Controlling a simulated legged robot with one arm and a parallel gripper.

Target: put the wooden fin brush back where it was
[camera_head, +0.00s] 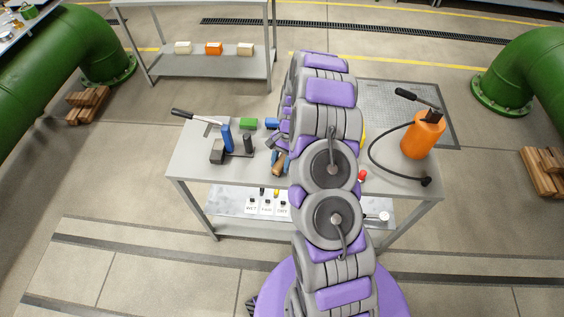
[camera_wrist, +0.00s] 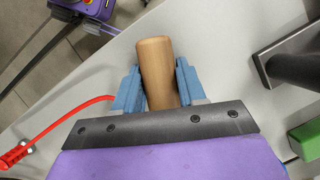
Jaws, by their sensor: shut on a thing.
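The wooden fin brush shows in the wrist view as a plain, light brown rounded cylinder (camera_wrist: 157,65). My gripper (camera_wrist: 158,78) has its two blue fingers closed on both sides of it. The brush points away from the wrist, over the grey table top. In the head view a small brown piece of it (camera_head: 279,169) shows near the table's front edge, just left of my arm. My arm covers much of the middle of the table. I see no bristles, and I cannot tell if the brush touches the table.
The grey table (camera_head: 196,158) carries a blue-bodied tool (camera_head: 227,138), a dark cylinder (camera_head: 247,145) and a green block (camera_head: 249,123) on the left. An orange sprayer (camera_head: 422,136) with a black hose stands on the right. White labelled cards (camera_head: 267,208) lie on the lower shelf.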

